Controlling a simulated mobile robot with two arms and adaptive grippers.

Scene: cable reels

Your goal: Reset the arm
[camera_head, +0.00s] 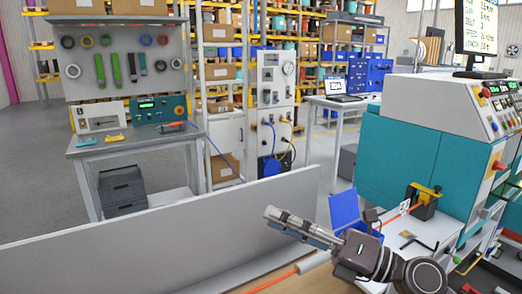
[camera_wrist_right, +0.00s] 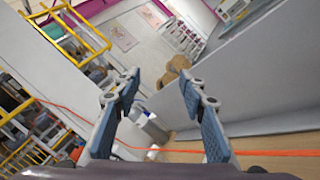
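My right arm comes in from the lower right of the head view. Its gripper (camera_head: 275,222) points left, above the grey panel and the wooden surface. In the right wrist view the two fingers of my right gripper (camera_wrist_right: 160,90) stand well apart, with nothing held between them. An orange cable (camera_head: 275,283) runs below the gripper. The cable also crosses the right wrist view (camera_wrist_right: 270,152) near the fingers; I cannot tell whether it touches them. My left arm and gripper are not in view.
A long grey panel (camera_head: 160,240) stands across the front left. A teal machine (camera_head: 400,150) with a control panel is close on the right. A blue open box (camera_head: 344,208) lies just behind my right wrist. A grey workbench (camera_head: 135,143) stands at the back left.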

